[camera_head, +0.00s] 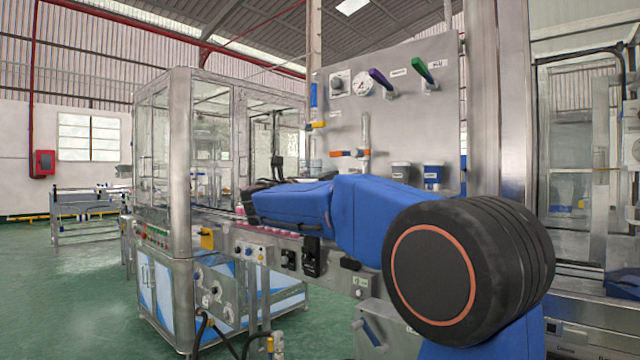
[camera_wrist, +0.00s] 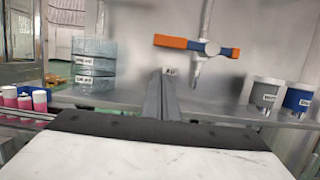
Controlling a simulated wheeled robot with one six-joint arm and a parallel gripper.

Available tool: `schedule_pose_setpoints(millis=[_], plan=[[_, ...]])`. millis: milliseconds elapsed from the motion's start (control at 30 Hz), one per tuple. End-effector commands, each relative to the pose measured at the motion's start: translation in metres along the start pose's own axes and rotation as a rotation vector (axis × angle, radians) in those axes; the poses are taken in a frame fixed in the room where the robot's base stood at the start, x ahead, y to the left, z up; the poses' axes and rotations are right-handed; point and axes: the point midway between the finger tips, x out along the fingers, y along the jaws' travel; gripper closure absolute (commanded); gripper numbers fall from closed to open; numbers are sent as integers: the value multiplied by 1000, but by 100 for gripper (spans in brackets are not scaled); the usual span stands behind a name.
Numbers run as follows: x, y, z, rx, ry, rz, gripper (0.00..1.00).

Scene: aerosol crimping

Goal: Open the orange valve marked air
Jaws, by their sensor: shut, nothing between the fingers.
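A small label (camera_wrist: 169,71) reading "Air" is on the panel below the handle. My gripper (camera_wrist: 164,78) is shut and empty, its fingers pointing at the panel below the handle. The fingers partly cover the label's lower edge. I see no contact with the handle. In the head view my blue arm hides the fingertips.
Clear stacked containers (camera_wrist: 95,62) stand left on the ledge, near pink-and-white cans (camera_wrist: 25,98).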

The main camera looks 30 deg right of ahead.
Motion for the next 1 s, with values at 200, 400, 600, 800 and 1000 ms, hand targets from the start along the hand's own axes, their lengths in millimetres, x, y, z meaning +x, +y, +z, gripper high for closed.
schedule_pose_setpoints(millis=[200, 400, 600, 800, 1000], plan=[[4, 0, 27, 4, -1, 2, 100], [6, 0, 34, 3, -1, 3, 100], [6, 0, 34, 3, -1, 2, 100], [6, 1, 34, 9, 0, 1, 100], [7, 2, 37, 49, 0, -10, 100]])
